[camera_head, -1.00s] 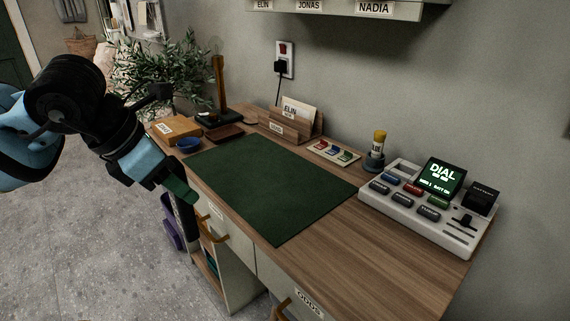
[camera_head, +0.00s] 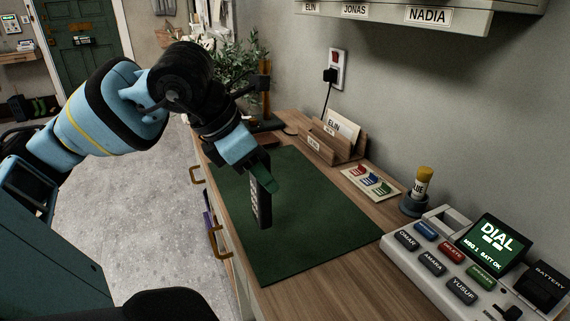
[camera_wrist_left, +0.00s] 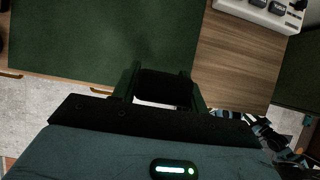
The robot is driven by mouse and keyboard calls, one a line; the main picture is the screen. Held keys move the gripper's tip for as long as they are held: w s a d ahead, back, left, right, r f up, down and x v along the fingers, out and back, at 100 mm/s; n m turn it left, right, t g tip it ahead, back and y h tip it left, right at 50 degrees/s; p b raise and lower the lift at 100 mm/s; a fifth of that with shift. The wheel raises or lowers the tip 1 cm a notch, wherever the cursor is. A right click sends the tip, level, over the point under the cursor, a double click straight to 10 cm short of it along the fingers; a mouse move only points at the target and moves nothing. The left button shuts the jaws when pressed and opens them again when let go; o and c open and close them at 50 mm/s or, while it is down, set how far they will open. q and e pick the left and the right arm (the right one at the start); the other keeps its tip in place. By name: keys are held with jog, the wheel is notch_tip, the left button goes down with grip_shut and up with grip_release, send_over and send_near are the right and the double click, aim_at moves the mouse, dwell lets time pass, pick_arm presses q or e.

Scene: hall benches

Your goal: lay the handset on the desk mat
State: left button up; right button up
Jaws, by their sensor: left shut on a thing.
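The green desk mat (camera_head: 310,235) lies flat on the wooden desk; it also fills the upper left of the left wrist view (camera_wrist_left: 90,40). My left gripper (camera_head: 264,175) is over the mat's left part, shut on the dark handset (camera_head: 263,208). The handset hangs upright below the fingers, its lower end over the mat. I cannot tell whether that end touches the mat. In the left wrist view the dark end of the handset (camera_wrist_left: 162,84) shows between the two fingers. My right gripper is not in view.
A dial console (camera_head: 450,262) stands at the right of the desk. A card with coloured marks (camera_head: 371,182), a glue pot (camera_head: 417,192) and a wooden letter rack (camera_head: 330,146) line the wall side. The mat's right part is clear. A shelf (camera_head: 455,22) overhangs.

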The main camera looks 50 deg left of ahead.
pick_arm(q)
jog(key=w+a+f+p, duration=0.2)
jog(key=w+a+f, duration=0.3)
jog(key=w+a, duration=0.4)
jog(key=w, duration=0.3)
jog(key=shift+w+a+p, duration=0.15)
jog(key=shift+w+p, duration=0.2)
jog(key=shift+p, duration=0.05)
jog(key=shift+f, duration=0.15)
jog(key=o, duration=1)
jog(key=shift+o, duration=0.2)
